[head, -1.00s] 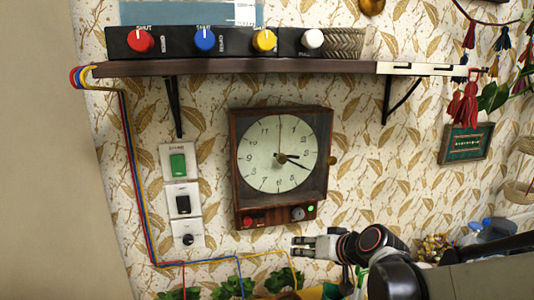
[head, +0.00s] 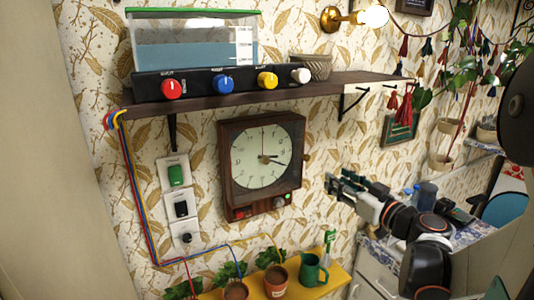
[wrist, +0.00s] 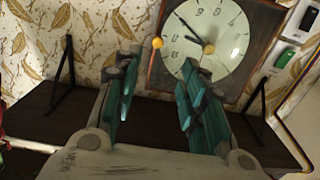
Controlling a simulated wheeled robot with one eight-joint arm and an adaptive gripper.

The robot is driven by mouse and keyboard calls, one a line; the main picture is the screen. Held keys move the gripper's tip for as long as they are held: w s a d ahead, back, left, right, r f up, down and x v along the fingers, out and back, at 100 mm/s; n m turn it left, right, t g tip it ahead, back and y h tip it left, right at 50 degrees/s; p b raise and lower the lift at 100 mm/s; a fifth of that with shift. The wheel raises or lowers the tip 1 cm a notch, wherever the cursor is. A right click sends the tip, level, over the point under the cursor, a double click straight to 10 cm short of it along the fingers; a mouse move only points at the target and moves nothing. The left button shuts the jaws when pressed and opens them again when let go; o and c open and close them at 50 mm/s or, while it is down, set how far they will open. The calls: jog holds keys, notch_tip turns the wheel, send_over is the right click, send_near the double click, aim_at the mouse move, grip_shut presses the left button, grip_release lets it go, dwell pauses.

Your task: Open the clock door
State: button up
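The wooden wall clock (head: 262,165) hangs below the shelf, its glazed door shut over a white dial. A small round knob (head: 306,157) sits at the door's right edge. In the wrist view the clock (wrist: 215,40) appears upside down, and the knob (wrist: 157,43) shows yellow at its left edge. My gripper (head: 334,184) is to the right of the clock and slightly below the knob in the head view. In the wrist view my gripper (wrist: 160,70) is open, its teal-padded fingers apart with nothing between them. The knob shows beyond the gap, apart from the fingers.
A dark shelf (head: 330,88) above carries a control box with coloured knobs (head: 222,83) and a water tank (head: 195,40). Wall switches (head: 178,203) are left of the clock. Potted plants and a green mug (head: 312,270) stand on a yellow shelf below.

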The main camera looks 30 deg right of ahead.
aim_at(308, 158)
jog(key=w, duration=1.3)
jog(key=shift+w+a+r, duration=0.1)
jog(key=shift+w+r, duration=0.1)
jog(key=shift+w, duration=0.05)
grip_shut()
